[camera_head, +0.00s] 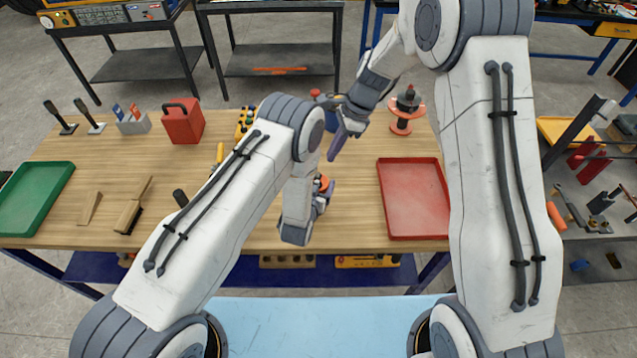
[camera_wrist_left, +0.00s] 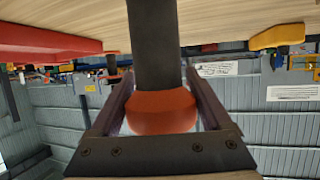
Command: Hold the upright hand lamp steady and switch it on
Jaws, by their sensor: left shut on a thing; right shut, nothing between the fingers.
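The hand lamp shows in the left wrist view as a dark shaft (camera_wrist_left: 153,45) with an orange-red rounded part (camera_wrist_left: 162,111) between my left gripper's two fingers. In the head view only a small orange piece of the lamp (camera_head: 323,182) shows; my left gripper and forearm hide the rest. My left gripper (camera_head: 322,194) is shut on the lamp over the middle of the wooden table. My right gripper (camera_head: 338,147) is shut and empty, with its fingers pointing down, just above and behind the lamp in the head view. I cannot tell whether the lamp is lit.
A red tray (camera_head: 413,200) lies to the right of the lamp, and an orange-and-black spool (camera_head: 407,108) stands behind it.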

